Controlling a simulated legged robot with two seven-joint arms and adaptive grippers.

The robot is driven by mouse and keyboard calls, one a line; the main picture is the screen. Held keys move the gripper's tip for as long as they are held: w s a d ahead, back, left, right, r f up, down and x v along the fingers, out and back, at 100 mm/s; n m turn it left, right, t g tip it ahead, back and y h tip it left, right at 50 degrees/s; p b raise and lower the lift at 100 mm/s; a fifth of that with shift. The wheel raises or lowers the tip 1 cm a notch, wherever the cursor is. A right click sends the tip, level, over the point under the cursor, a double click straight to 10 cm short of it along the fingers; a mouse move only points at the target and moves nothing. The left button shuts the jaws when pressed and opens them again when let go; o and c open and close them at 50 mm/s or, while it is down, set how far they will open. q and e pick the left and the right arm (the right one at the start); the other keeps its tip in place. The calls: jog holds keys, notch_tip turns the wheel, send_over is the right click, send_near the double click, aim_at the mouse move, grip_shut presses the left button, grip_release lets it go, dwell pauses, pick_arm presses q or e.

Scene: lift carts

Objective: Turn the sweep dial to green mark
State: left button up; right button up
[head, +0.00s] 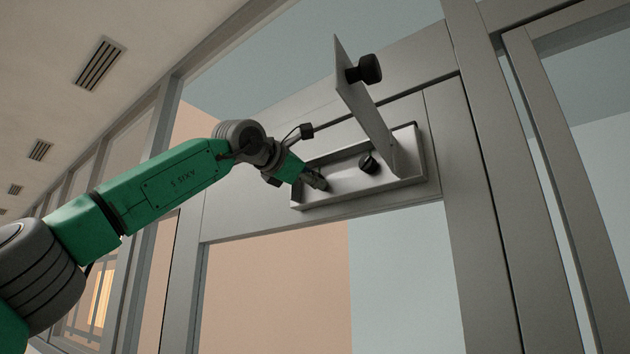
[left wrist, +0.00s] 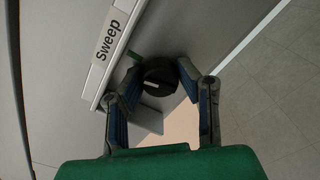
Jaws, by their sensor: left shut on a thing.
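The sweep dial (left wrist: 160,72) is a round black knob with a pale pointer line, seen in the left wrist view beside a white label reading "Sweep" (left wrist: 110,35). A small green mark (left wrist: 134,56) shows at the dial's upper left edge. The pointer line lies roughly level and does not point straight at the green mark. My left gripper (left wrist: 158,82) is shut on the dial, one finger on each side. In the head view my left gripper (head: 318,182) is at the left end of a shallow grey box and hides the dial. My right gripper is not in view.
The grey box (head: 410,150) is mounted on a grey frame beam. Its raised lid panel (head: 365,108) carries a black knob (head: 364,69) and stands right of my gripper. Another black knob (head: 368,163) sits inside the box. Open frame space lies below the beam.

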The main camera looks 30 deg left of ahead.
pick_arm(q)
jog(key=shift+w+f+m, duration=0.2)
jog(key=shift+f+m, duration=0.2)
jog(key=shift+m, duration=0.6)
jog(key=o, duration=1.1)
jog(key=shift+a+r, duration=0.1)
jog(key=shift+a, duration=0.05)
